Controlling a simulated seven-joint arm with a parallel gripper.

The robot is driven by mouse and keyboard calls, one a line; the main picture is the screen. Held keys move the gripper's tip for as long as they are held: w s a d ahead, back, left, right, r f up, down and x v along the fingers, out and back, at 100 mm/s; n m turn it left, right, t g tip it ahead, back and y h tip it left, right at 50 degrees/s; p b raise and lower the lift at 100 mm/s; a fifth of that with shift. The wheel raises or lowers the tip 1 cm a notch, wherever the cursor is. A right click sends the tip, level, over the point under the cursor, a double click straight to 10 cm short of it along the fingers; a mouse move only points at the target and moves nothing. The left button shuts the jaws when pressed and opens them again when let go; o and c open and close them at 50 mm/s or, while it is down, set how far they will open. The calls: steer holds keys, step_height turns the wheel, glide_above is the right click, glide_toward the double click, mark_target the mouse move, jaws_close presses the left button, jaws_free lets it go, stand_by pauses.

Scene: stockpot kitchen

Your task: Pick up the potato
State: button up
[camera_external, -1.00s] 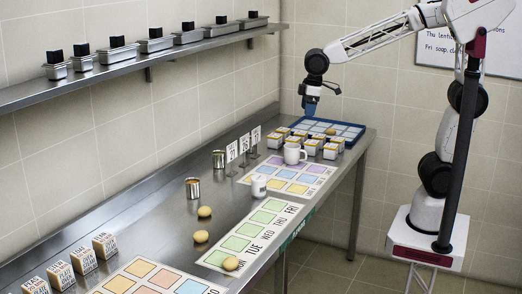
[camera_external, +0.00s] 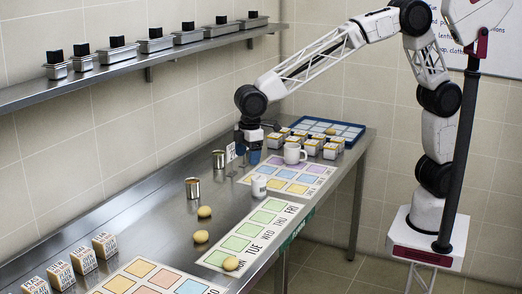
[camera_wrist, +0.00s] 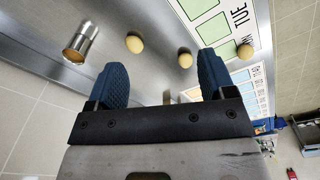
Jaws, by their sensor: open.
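Several round yellow-brown potatoes are in view. One potato (camera_external: 204,212) lies on the bare steel counter, a second potato (camera_external: 200,236) lies in front of it, and a third potato (camera_external: 231,263) lies on the green weekday mat. Another potato (camera_external: 330,131) is in the blue tray at the far end. My gripper (camera_external: 253,158) is near the standing cards, beyond these three and apart from them. In the wrist view my gripper (camera_wrist: 163,66) has its blue fingers spread with nothing between them. Three potatoes also show there, past the fingertips, one of them a potato (camera_wrist: 185,60) between the fingers in the picture.
An open tin (camera_external: 193,188) and another tin (camera_external: 218,159) stand on the counter. A white mug (camera_external: 292,153), a white bottle (camera_external: 259,187) and several small boxes (camera_external: 311,147) are near my gripper. The counter (camera_external: 150,225) has bare room left of the potatoes.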

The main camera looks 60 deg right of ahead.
steer(key=s+a+f+n, duration=0.15)
steer(key=a+f, duration=0.25)
steer(key=a, duration=0.4)
steer(key=s+a+f+n, duration=0.1)
steer(key=s+a+f, duration=0.15)
steer(key=a, duration=0.55)
steer(key=n, duration=0.2)
glide_above(231, 259)
steer(key=shift+g+h, duration=0.3)
steer(key=f, duration=0.7)
steer(key=shift+w+a+f, duration=0.15)
steer(key=shift+w+a, duration=0.05)
steer(key=shift+a, duration=0.05)
steer(key=shift+f, duration=1.3)
steer(key=shift+s+d+f, duration=0.1)
steer(key=shift+d+f, duration=0.05)
steer(key=shift+f, duration=1.15)
steer(key=shift+d+f, duration=0.15)
steer(key=shift+f, duration=1.15)
